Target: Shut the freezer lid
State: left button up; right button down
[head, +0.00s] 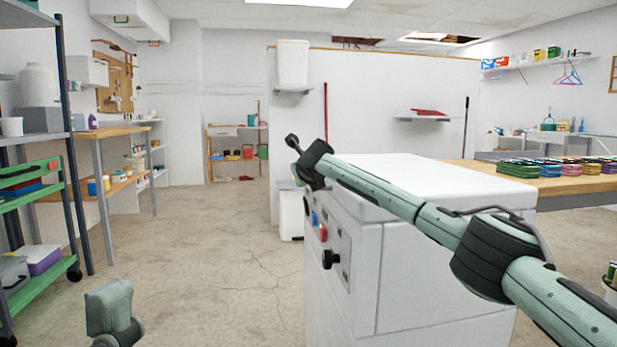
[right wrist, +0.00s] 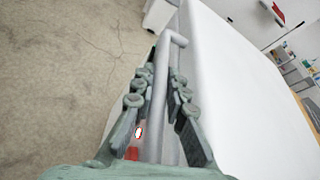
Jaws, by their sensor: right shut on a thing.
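The freezer (head: 420,270) is a white chest with dials and buttons on its left-facing side, right of centre in the head view. Its white lid (head: 430,180) looks lowered and nearly flat on top; I cannot tell whether a small gap is left. The lid's smooth white top (right wrist: 235,95) fills the middle and right of the right wrist view. My right gripper (right wrist: 163,85) is shut on the pale bar handle (right wrist: 178,39) at the lid's edge. In the head view my right arm crosses in front of the lid and the fingers are hard to make out.
A wooden table (head: 575,183) with colourful stacks stands right of the freezer. A white bin (head: 291,212) stands behind its left side. A green-shelved rack (head: 40,210) is at far left. The concrete floor (head: 215,260) left of the freezer is clear.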

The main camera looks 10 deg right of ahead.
jog(key=shift+s+a+f, duration=0.1)
jog(key=shift+a+f, duration=0.15)
jog(key=shift+f, duration=0.15)
jog(key=c, duration=1.8)
grip_release()
jog(key=shift+d+r, duration=0.1)
jog(key=shift+s+r, duration=0.15)
jog(key=shift+s, duration=0.05)
jog(key=v, duration=1.1)
jog(key=shift+s, duration=0.2)
